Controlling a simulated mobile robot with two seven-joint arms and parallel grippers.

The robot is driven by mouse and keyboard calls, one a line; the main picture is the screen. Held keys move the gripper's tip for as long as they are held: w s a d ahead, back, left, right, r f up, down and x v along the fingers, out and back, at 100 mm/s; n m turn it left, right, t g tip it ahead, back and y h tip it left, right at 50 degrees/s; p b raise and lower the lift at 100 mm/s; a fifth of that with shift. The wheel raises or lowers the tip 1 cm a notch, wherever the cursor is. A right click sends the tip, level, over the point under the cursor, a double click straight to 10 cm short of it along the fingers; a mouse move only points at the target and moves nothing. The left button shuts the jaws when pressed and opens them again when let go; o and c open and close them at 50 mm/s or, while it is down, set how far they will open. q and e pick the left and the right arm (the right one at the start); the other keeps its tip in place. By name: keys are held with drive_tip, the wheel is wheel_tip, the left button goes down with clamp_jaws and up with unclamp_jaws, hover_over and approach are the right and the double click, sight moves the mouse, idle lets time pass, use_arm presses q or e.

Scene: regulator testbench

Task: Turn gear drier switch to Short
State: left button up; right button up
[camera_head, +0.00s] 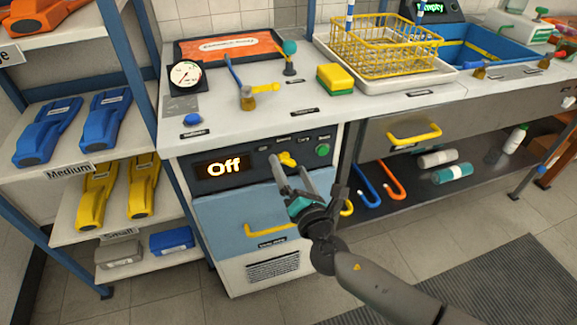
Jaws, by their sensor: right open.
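The gear drier is a white cabinet with a blue door (232,222) and a black control panel (240,182). Its display (224,168) reads "Off". A yellow rotary switch (287,159) is on the panel, with small labels above it that are hard to read. A green button (322,150) is to its right. My right gripper (289,168) comes in from the lower right, open, with its fingertips close to the yellow switch. The fingers partly overlap the switch, and I cannot tell whether they touch it. My left gripper is not in view.
A yellow door handle (272,230) is below the panel. On the counter (215,112) above are a pressure gauge (186,76), a blue button (193,119), a sponge (335,78) and a yellow rack (385,45). Shelves (140,194) with tools stand at left.

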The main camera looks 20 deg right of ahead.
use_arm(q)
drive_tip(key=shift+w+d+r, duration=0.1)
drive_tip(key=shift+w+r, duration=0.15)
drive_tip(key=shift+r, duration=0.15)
use_arm(e)
drive_tip(key=shift+w, duration=0.85)
drive_tip(key=c, duration=1.4)
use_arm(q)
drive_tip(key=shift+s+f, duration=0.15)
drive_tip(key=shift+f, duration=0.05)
use_arm(e)
drive_tip(key=m+b, duration=0.3)
drive_tip(key=m, duration=0.1)
drive_tip(key=shift+f+m, duration=0.1)
drive_tip(key=shift+m, duration=0.2)
drive_tip(key=m, duration=0.2)
drive_tip(key=shift+m+b, duration=0.3)
drive_tip(key=shift+b, duration=0.05)
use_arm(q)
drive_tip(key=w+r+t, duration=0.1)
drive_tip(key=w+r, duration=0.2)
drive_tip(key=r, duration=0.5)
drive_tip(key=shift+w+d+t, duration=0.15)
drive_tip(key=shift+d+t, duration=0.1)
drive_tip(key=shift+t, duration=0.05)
use_arm(e)
drive_tip(key=shift+m, duration=1.2)
